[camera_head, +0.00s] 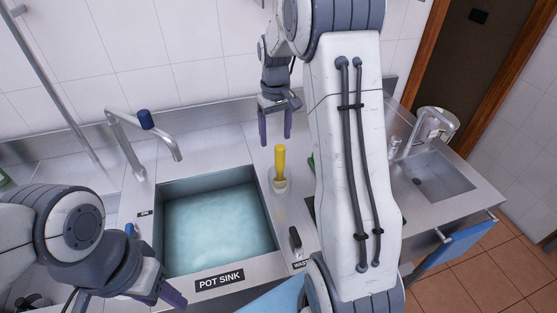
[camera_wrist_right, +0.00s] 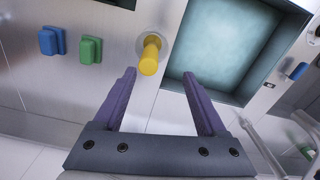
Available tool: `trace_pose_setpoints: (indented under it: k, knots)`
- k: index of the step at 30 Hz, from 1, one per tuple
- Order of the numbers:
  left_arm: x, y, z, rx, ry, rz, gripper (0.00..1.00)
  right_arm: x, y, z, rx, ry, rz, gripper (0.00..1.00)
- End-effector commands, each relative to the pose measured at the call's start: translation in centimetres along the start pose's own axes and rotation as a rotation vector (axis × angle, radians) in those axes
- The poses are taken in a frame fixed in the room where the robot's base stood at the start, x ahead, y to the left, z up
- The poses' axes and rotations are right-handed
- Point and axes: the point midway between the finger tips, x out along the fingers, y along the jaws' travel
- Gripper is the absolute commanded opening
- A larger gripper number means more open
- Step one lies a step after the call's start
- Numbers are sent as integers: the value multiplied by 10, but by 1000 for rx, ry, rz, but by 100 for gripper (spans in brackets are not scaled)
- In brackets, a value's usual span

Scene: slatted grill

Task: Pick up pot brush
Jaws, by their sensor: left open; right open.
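The pot brush (camera_head: 280,166) has a yellow handle and stands upright on the steel counter, to the right of the pot sink. Its lower end sits in a small pale holder or is itself pale; I cannot tell which. My right gripper (camera_head: 275,140) is open and empty, pointing down just behind and above the brush. In the right wrist view the yellow handle (camera_wrist_right: 150,56) shows ahead of the open purple fingers (camera_wrist_right: 160,80), apart from them. My left gripper (camera_head: 166,296) is low at the left, in front of the pot sink, with its fingers partly out of frame.
The water-filled pot sink (camera_head: 213,274) has a faucet (camera_head: 134,150) behind it. Blue (camera_wrist_right: 51,41) and green (camera_wrist_right: 90,50) objects lie on the counter beside the brush. A small hand sink (camera_head: 440,182) is at the right. My right arm hides part of the counter.

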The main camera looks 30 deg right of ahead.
Motion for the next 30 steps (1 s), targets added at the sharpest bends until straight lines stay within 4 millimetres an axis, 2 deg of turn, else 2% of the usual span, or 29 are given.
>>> trace_pose_setpoints:
  k: [1,5,10,16,24,30]
  knots:
    - [-6,0,0,0,-1,0,50,-1,13,-2,20,-3,1,74]
    - [-10,1,0,0,-1,0,50,14,22,-3,31,-8,1,74]
    - [-17,1,-1,2,-1,0,50,40,21,-3,30,-7,1,74]
    - [-22,2,-1,3,-1,0,50,55,20,-3,29,-5,1,74]
    - [-45,3,-2,7,0,0,50,91,17,-5,28,-8,1,74]
    - [-48,3,-2,8,0,0,50,105,18,-6,28,-3,2,74]
